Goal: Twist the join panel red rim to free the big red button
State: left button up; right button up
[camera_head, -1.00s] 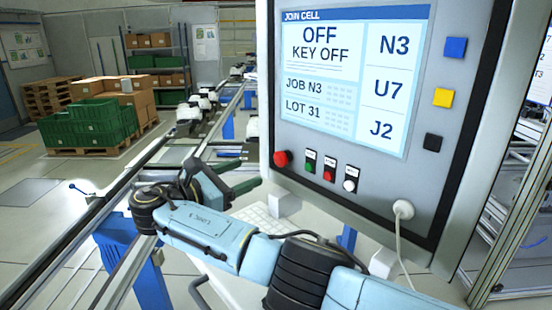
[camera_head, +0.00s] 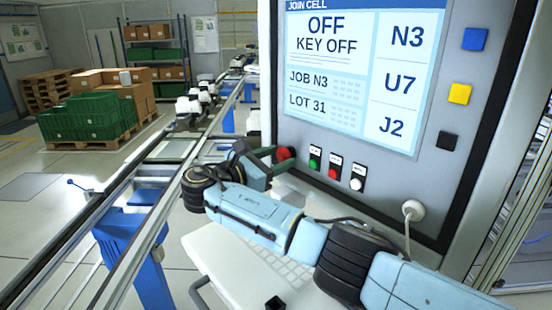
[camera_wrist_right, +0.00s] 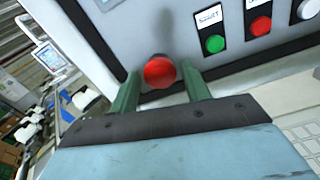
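The join panel (camera_head: 440,185) stands at the right with a lit screen (camera_head: 350,75) reading OFF, KEY OFF. The big red button (camera_head: 285,154) sits at the panel's lower left; in the right wrist view it (camera_wrist_right: 159,71) shows as a round red knob. My right gripper (camera_head: 279,156) is at the button. In the wrist view its two green fingers (camera_wrist_right: 160,90) stand apart, one on each side of the button, with a gap visible; whether either touches the rim cannot be told. My left gripper is not in view.
Beside the button are a green button (camera_head: 315,153), a small red button (camera_head: 335,170) and a white button (camera_head: 357,184). A white cable plug (camera_head: 413,210) is at the lower right. A keyboard shelf (camera_head: 225,250) lies below my right arm, and a conveyor rail (camera_head: 150,190) runs at the left.

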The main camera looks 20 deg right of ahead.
jog(key=c, duration=0.7)
jog(key=shift+f+m, duration=0.1)
jog(key=shift+m, duration=0.3)
jog(key=m, duration=0.2)
jog(key=shift+m+b, duration=0.3)
jog(key=shift+b, duration=0.1)
jog(key=shift+m+b, duration=0.85)
jog(key=shift+m, duration=0.95)
jog(key=o, duration=1)
